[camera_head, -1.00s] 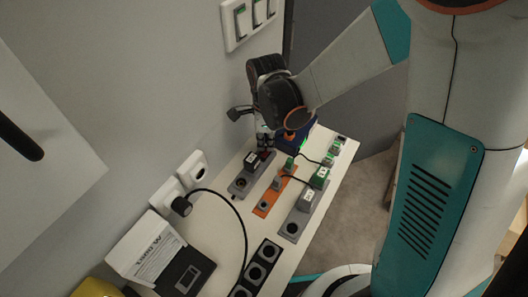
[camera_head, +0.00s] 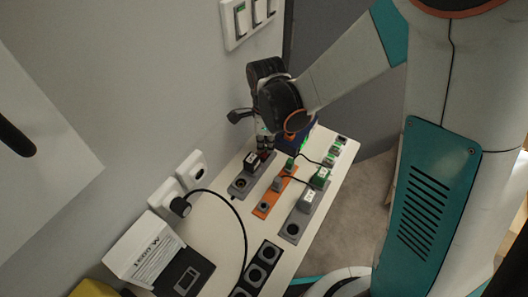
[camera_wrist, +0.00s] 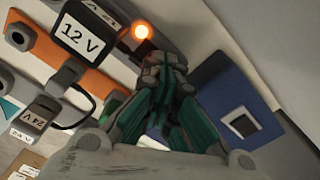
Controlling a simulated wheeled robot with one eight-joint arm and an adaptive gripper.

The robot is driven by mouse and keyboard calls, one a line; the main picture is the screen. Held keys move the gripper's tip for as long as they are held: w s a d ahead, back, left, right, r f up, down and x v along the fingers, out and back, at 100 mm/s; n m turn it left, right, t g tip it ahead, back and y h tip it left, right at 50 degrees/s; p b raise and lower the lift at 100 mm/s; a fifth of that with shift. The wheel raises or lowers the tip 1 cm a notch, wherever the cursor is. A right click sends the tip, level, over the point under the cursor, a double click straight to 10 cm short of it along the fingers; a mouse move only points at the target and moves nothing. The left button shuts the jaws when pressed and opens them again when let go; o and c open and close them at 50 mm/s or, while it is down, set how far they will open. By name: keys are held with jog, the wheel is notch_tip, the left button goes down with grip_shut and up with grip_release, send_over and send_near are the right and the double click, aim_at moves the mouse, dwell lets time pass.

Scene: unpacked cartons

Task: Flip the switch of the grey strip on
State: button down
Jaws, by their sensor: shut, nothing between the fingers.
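A grey strip (camera_head: 240,185) lies on the white board nearest the wall, with a labelled plug (camera_head: 251,160) in it and a small red part by its far end. My gripper (camera_head: 265,146) is shut and empty, its tips down close to that far end; the head view does not show whether they touch it. In the wrist view my gripper (camera_wrist: 160,66) has its tips beside a glowing orange light (camera_wrist: 141,31). The switch itself is not clearly visible behind the fingers. A second, lighter grey strip (camera_head: 292,229) lies at the right, with plugs in it.
An orange strip (camera_head: 262,209) with plugs lies between the grey ones. A blue box (camera_wrist: 215,82) stands close to my fingers. A black strip (camera_head: 263,262), a black cable (camera_head: 243,222) and wall sockets (camera_head: 166,195) are nearer. A white box (camera_head: 146,249) stands at lower left.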

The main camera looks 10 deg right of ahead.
aim_at(266, 151)
jog(key=shift+r+p, duration=2.45)
jog(key=shift+r, duration=1.05)
